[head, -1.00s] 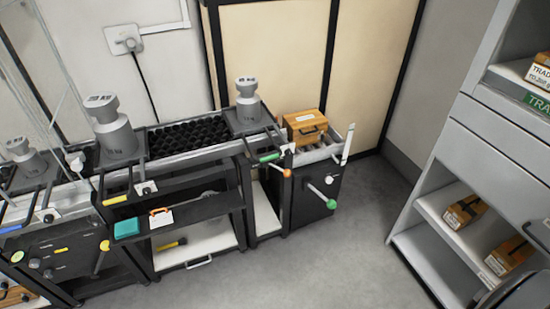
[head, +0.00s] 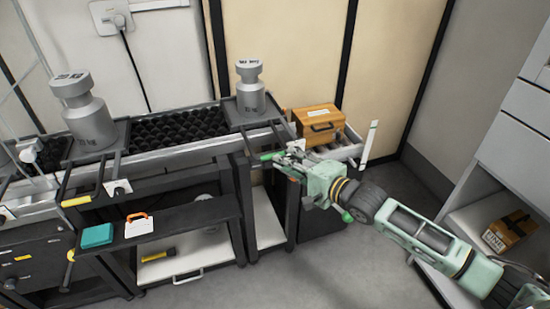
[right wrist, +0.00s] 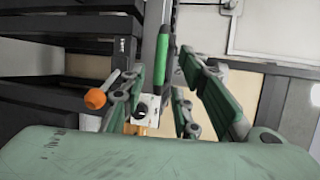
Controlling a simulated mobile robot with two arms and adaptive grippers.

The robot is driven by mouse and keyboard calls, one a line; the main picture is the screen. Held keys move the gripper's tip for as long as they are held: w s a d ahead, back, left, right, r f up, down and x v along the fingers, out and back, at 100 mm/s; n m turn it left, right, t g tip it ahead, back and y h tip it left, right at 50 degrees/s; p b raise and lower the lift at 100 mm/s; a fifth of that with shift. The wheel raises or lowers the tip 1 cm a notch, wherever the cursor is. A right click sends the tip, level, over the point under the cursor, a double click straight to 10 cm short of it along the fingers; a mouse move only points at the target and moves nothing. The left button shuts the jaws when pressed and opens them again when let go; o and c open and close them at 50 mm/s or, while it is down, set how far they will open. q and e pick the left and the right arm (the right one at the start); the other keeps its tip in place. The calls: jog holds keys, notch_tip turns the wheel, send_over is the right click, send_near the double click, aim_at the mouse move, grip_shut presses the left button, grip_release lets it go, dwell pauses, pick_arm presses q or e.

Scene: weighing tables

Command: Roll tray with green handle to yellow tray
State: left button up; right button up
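The tray with the green handle (head: 236,118) sits on the black-roller conveyor and carries a grey weight (head: 250,92). Its green handle (head: 270,155) sticks out at the front. My right gripper (head: 283,160) is at this handle. In the right wrist view, the green handle (right wrist: 161,58) runs between the spread fingers of my right gripper (right wrist: 175,75), closer to the left finger; I cannot tell whether they touch. The tray with the yellow handle (head: 120,138) stands further left with a larger weight (head: 88,118); its yellow handle (head: 76,200) points forward. My left gripper is out of view.
Black rollers (head: 175,133) lie bare between the two trays. A wooden box (head: 318,122) stands right of the green-handled tray. A shelf (head: 205,209) below holds a teal block (head: 97,236). A grey cabinet (head: 515,165) stands at right. An orange knob (right wrist: 95,98) is beside the right gripper.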

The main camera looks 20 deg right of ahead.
aim_at(273, 155)
jog(key=shift+b+x, duration=0.5)
jog(key=shift+x, duration=2.9)
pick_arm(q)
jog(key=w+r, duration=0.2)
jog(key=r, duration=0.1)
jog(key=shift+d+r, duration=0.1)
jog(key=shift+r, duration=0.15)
pick_arm(e)
grip_shut()
